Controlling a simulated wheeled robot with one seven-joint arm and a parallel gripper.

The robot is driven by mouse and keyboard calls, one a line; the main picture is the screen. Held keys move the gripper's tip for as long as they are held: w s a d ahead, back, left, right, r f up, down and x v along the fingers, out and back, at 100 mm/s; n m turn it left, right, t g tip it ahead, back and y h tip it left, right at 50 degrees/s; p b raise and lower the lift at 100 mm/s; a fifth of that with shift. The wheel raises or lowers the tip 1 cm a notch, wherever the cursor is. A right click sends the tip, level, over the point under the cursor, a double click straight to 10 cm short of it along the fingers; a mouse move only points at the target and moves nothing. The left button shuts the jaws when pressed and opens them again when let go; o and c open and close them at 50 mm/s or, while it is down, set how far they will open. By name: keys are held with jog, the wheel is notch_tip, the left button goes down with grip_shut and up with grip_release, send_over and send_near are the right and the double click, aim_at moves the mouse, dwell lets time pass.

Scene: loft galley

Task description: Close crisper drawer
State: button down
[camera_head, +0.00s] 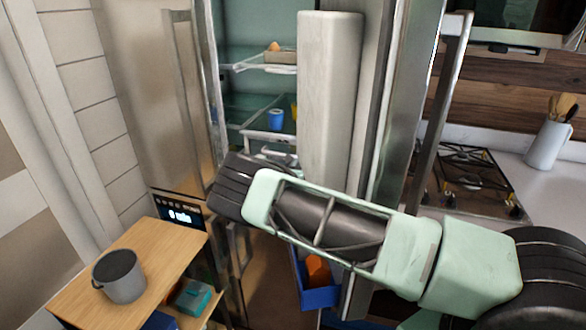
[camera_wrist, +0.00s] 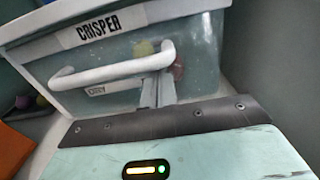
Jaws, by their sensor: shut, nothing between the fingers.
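The crisper drawer (camera_wrist: 115,72) fills the upper part of the wrist view. It has a clear greenish front, a pale rim with a CRISPER label and a white bar handle (camera_wrist: 105,72). Blurred round yellow-green and red things show through the front. My gripper (camera_wrist: 158,85) is shut and empty, its fingers in front of the drawer at the handle's right end. I cannot tell whether they touch it, nor how far out the drawer stands. In the head view my arm and the pale upright block hide most of the drawer area and my fingers.
The fridge stands open, with glass shelves (camera_head: 262,108) holding a blue cup (camera_head: 276,119). Its steel door (camera_head: 405,100) is at right, and a blue bin (camera_head: 318,297) sits low. A wooden-topped cart (camera_head: 150,245) with a grey pot (camera_head: 119,276) stands at left. A hob (camera_head: 470,180) is at right.

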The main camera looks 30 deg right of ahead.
jog(key=shift+w+d+f, duration=0.1)
jog(key=shift+w+d, duration=0.2)
jog(key=shift+d, duration=0.05)
jog(key=shift+r, duration=0.25)
jog(key=shift+s+a+f+b, duration=0.15)
jog(key=shift+s+a+b, duration=0.1)
jog(key=shift+b, duration=0.1)
jog(key=b+v, duration=0.5)
jog(key=v, duration=1.2)
jog(key=shift+a, duration=0.15)
